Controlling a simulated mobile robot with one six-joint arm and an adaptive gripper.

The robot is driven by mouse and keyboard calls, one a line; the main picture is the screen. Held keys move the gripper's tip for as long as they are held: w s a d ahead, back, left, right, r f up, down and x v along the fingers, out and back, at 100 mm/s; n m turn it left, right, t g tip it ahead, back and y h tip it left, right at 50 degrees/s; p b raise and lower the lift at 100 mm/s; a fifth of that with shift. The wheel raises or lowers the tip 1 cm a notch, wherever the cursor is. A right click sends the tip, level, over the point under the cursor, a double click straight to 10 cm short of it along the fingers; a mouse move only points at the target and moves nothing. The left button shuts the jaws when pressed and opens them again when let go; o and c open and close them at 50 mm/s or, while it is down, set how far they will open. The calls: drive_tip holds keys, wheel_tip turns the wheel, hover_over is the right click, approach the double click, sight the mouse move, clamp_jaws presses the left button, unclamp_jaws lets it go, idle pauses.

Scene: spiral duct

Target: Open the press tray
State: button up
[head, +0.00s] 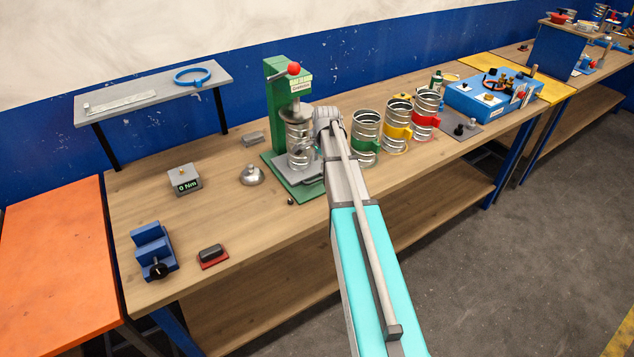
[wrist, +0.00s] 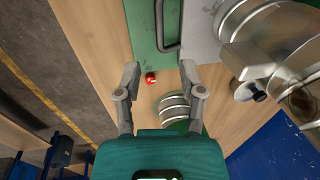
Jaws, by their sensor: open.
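The green press (head: 279,95) stands on the bench in the head view, with a red knob on its lever (head: 294,68). A silver spiral duct piece (head: 300,140) stands in it. The grey press tray (head: 300,187) lies low on the green base, partly hidden by my arm. In the wrist view the tray (wrist: 201,35) shows with a dark bar handle (wrist: 168,47) on its edge, over the green base (wrist: 142,25). My gripper (wrist: 160,72) is open and empty, its fingertips just short of the handle. The head view does not show its fingers.
Spiral ducts with green, yellow and red bands (head: 365,132) stand right of my arm. A blue control box (head: 490,95) is farther right. A metal dome (head: 252,174) and a grey block (head: 184,180) stand left of the press. Bare wood lies between them.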

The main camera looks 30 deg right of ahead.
sight(317, 180)
drive_tip(key=shift+w+f+b, duration=0.25)
drive_tip(key=shift+f+b, duration=1.1)
drive_tip(key=shift+f, duration=0.1)
drive_tip(key=shift+w+f+b, duration=0.25)
drive_tip(key=shift+f+b, duration=1.1)
drive_tip(key=shift+f, duration=0.15)
drive_tip(key=shift+w+f+b, duration=0.25)
drive_tip(key=shift+f+b, duration=1.1)
drive_tip(key=shift+f, duration=0.1)
drive_tip(key=shift+a, duration=0.1)
drive_tip(key=shift+c, duration=0.3)
clamp_jaws()
